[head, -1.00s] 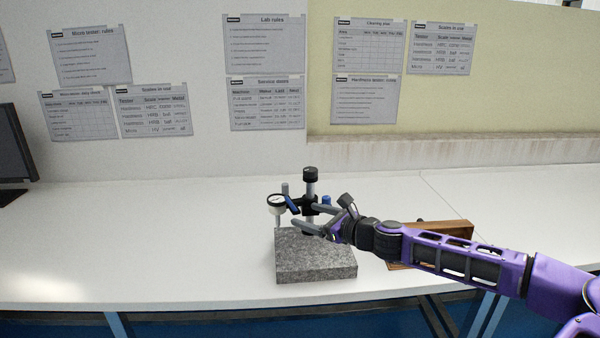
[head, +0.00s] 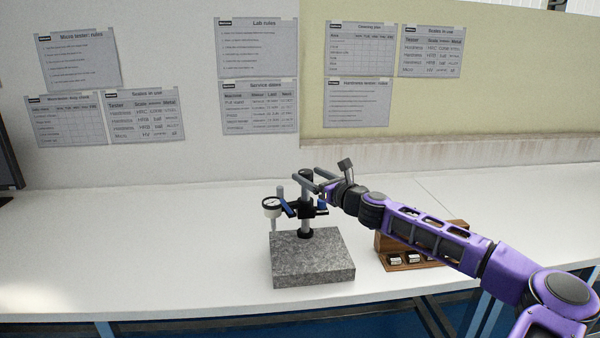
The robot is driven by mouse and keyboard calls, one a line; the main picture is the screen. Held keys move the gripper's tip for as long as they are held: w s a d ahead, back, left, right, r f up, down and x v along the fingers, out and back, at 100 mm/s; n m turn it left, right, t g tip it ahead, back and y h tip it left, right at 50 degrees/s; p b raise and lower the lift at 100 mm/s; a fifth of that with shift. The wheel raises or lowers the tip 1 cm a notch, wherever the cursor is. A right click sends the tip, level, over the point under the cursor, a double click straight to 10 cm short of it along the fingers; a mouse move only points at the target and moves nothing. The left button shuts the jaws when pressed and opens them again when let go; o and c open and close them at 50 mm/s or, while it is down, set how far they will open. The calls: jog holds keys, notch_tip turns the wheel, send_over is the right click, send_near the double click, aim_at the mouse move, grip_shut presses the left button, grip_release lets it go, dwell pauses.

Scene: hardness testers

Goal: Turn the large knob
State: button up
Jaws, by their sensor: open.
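A dial gauge (head: 271,204) on a stand rises from a speckled grey granite block (head: 312,264). Its upright grey post (head: 305,221) carries a black clamp with a blue lever (head: 288,209) and a small blue knob (head: 322,206). A black knob (head: 306,174) caps the post; it looks like the largest knob. My gripper (head: 305,169) is open, with its fingers reaching in from the right at the height of this cap. The fingertips partly cover the cap and seem to lie on either side of it; contact cannot be told.
A wooden box (head: 455,229) with several small metal blocks stands to the right, partly behind my arm. Bare white bench (head: 130,240) lies to the left. Papers hang on the wall behind. A dark monitor (head: 8,165) is at the far left edge.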

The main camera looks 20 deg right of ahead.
jog(key=x, duration=0.5)
jog(key=shift+w, duration=0.1)
grip_shut()
dwell(0.3)
